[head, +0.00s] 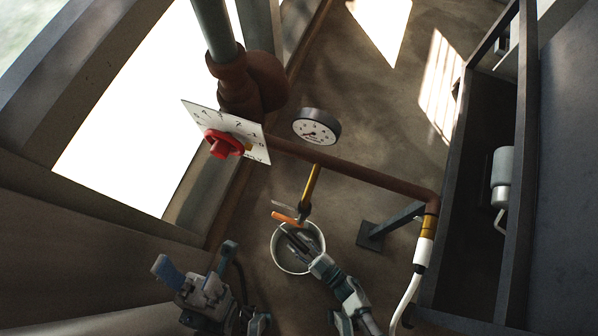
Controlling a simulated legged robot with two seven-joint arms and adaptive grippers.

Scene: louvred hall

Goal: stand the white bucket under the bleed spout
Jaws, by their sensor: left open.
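The white bucket (281,265) stands at the lower centre, apparently on the floor, its round mouth facing up. The bleed spout (304,209) comes off the brown pipe on a yellow stem, with an orange lever (285,217) just above the bucket's far rim in this view. My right gripper (291,236) reaches over the bucket's mouth, its fingers close to the far rim and lever. Whether it is shut, or holds the bucket, I cannot tell. The spout's outlet is partly hidden. My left gripper (195,262) is open and empty, left of the bucket.
A red knob (221,144) on a white dial plate (196,112) and a round gauge (316,127) sit along the brown pipe (360,176). A dark support foot (371,237) stands right of the bucket. A dark frame (526,150) fills the right side. Floor beyond the pipe is clear.

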